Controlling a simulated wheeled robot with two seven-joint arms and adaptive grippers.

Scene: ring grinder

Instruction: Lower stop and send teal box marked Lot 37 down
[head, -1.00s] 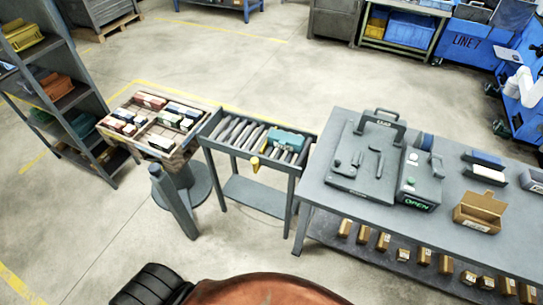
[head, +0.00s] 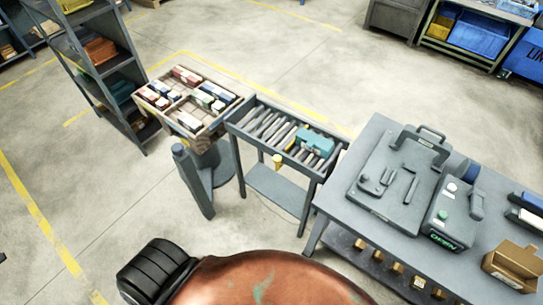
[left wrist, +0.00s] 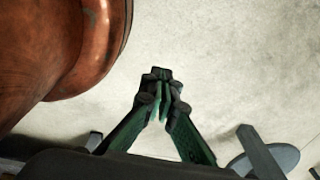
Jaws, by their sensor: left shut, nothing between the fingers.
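A teal box (head: 315,142) sits on the right part of a short grey roller conveyor (head: 240,132) in the head view. Its label is too small to read. A yellow knob or handle (head: 277,160) is on the conveyor's front side, and a thin yellow piece (head: 291,144) stands just left of the box; I take these as the stop. My left gripper (left wrist: 161,88) shows only in the left wrist view, over bare floor, with its green fingers together and empty. It is not near the box or the stop. My right gripper is in neither view.
A divided tray (head: 158,112) with several small boxes stands at the conveyor's left end on a pedestal. A grey workbench (head: 330,195) with a machine reading OPEN (head: 445,220) is at the right. A shelf rack (head: 95,75) stands at the left.

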